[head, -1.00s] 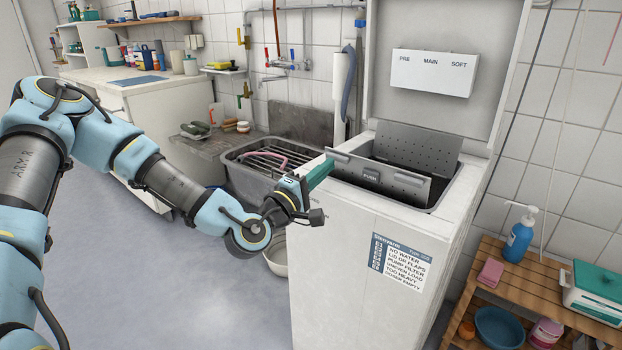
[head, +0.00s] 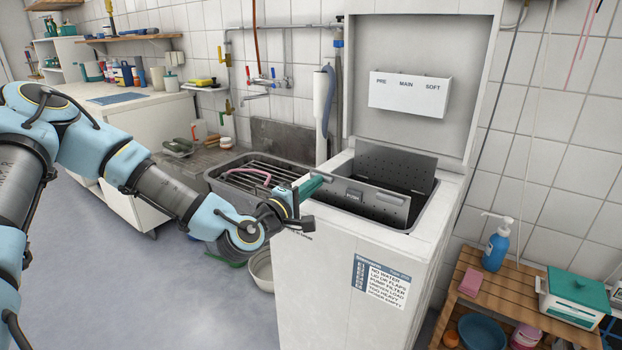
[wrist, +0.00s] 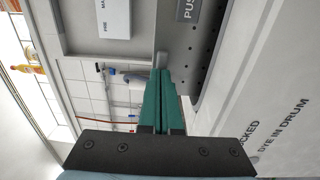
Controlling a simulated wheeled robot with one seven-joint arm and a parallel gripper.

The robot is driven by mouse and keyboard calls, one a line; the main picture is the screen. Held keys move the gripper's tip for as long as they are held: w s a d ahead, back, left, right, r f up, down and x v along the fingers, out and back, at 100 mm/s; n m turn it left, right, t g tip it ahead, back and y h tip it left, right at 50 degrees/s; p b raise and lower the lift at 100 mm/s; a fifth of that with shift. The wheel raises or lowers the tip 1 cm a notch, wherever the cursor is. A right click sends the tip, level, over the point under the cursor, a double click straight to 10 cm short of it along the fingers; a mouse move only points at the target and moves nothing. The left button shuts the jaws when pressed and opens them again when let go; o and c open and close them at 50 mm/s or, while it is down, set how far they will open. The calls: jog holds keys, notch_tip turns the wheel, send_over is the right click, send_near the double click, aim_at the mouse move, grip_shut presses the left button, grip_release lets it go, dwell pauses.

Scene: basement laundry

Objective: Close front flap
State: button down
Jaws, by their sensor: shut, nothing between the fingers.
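The front flap (head: 384,203) is a grey perforated panel marked PUSH, standing tilted up in the top opening of the white washer (head: 335,285). The rear flap (head: 398,170) also stands up behind it. My gripper (head: 313,186) is shut and empty, its green fingers at the left end of the front flap. In the wrist view the green fingers (wrist: 161,105) lie together close beside the perforated front flap (wrist: 185,50). I cannot tell whether they touch it. The drum below the flaps is mostly hidden.
The washer's lid (head: 470,60) stands open against the wall. A sink (head: 225,183) with a rack is to the left, behind my arm. A wooden shelf (head: 487,290) with a blue pump bottle (head: 497,245) and a green-lidded box (head: 578,290) stands to the right.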

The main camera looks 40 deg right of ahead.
jog(key=w+d+r+g+y+p, duration=0.2)
jog(key=d+y+p, duration=0.6)
jog(key=p, duration=0.3)
jog(key=w+d+f+y+b, duration=0.1)
jog(key=w+d+f+b, duration=0.1)
jog(key=d+f+b, duration=0.2)
jog(key=shift+s+f+x, duration=0.25)
jog(key=shift+s+x, duration=0.3)
jog(key=shift+x, duration=2)
